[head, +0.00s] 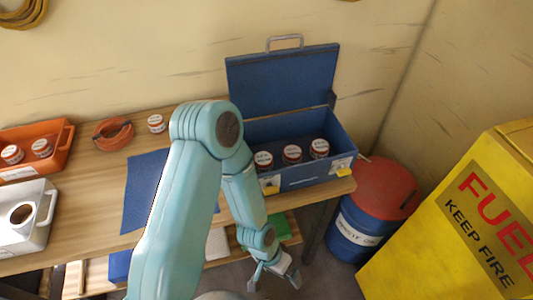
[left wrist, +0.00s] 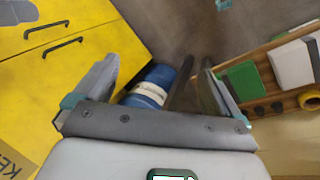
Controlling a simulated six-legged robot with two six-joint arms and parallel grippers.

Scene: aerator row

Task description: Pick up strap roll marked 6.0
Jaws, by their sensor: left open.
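Several small white-and-red rolls show in the head view. Three, including this roll (head: 291,154), stand in a row in the open blue toolbox (head: 300,178). One roll (head: 156,123) stands on the table behind the blue mat. Two more, including this roll (head: 41,148), sit in the orange bin (head: 62,152) at the left. Their markings are too small to read, so I cannot tell which is 6.0. My left gripper (head: 275,281) hangs below and in front of the toolbox, apart from every roll. In the left wrist view its jaws (left wrist: 156,72) are open and empty.
The wooden table (head: 90,215) carries a blue mat (head: 140,194), an orange coil (head: 113,134) and a white container (head: 28,236). A red-and-blue drum (head: 365,228) and a yellow fuel cabinet (head: 440,235) stand at the right. The toolbox lid (head: 283,82) stands up behind the box.

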